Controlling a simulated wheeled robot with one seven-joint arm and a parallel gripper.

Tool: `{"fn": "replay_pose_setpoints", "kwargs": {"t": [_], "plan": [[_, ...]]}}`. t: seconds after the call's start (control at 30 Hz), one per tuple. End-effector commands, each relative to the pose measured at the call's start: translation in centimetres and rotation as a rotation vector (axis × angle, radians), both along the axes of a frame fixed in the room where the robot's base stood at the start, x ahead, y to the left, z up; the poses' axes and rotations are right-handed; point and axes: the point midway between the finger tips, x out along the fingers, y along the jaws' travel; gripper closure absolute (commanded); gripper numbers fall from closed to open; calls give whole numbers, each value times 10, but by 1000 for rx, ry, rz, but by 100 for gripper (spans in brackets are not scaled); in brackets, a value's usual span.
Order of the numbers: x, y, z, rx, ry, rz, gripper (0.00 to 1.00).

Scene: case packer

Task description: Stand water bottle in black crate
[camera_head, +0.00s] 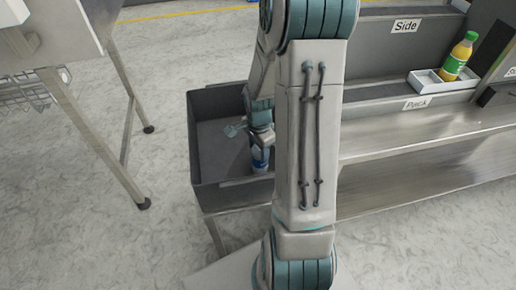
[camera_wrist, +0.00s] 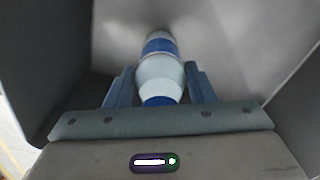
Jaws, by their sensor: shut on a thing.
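The black crate (camera_head: 197,121) stands at the left end of the metal bench in the head view, and its dark wall (camera_wrist: 40,60) shows in the wrist view. The water bottle (camera_wrist: 160,72), white with blue bands, is between the fingers of my gripper (camera_wrist: 160,88) in the wrist view. In the head view the bottle (camera_head: 260,158) is inside the crate near its front wall, partly hidden by my arm. My gripper (camera_head: 247,130) is shut on the bottle. I cannot tell whether the bottle's base touches the crate floor.
An orange juice bottle (camera_head: 459,56) stands in a small white tray (camera_head: 429,84) on the bench, near the "Pack" label (camera_head: 415,103). A "Side" label (camera_head: 405,26) is behind it. A metal table (camera_head: 85,108) stands at the left, with open floor between it and the crate.

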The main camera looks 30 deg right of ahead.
Motion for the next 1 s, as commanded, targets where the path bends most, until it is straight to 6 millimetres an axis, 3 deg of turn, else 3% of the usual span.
{"fn": "replay_pose_setpoints", "kwargs": {"t": [0.27,0.3,0.37,0.77,1.0], "plan": [[1,0,-3,-1,-2,1,82],[0,0,-2,-1,-1,1,42],[0,0,-2,-1,-1,1,29],[1,0,6,-2,-2,0,29],[2,0,52,-3,-6,1,29]]}}
